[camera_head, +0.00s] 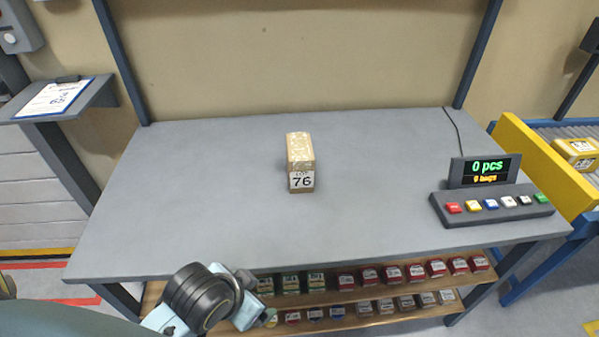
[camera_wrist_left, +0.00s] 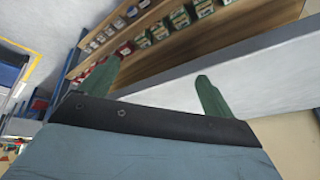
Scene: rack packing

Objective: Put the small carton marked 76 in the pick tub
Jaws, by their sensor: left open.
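The small carton marked 76 (camera_head: 301,163) stands on the grey table (camera_head: 210,210), a little back from its middle. It is tan with a white label on its front face. My left arm comes in at the lower left of the head view, by the table's front edge. Its fingers are hard to make out there. In the left wrist view my left gripper (camera_wrist_left: 158,92) has its two green fingers spread apart with nothing between them. The carton is not in that view. My right gripper is in neither view. I see no tub that I can identify as the pick tub.
A counter panel (camera_head: 492,205) with coloured buttons stands at the table's right, its display reading 0 pcs. Shelves (camera_head: 375,296) with several small boxes sit under the front edge. A yellow-sided conveyor (camera_head: 535,165) is at the right. The tabletop around the carton is clear.

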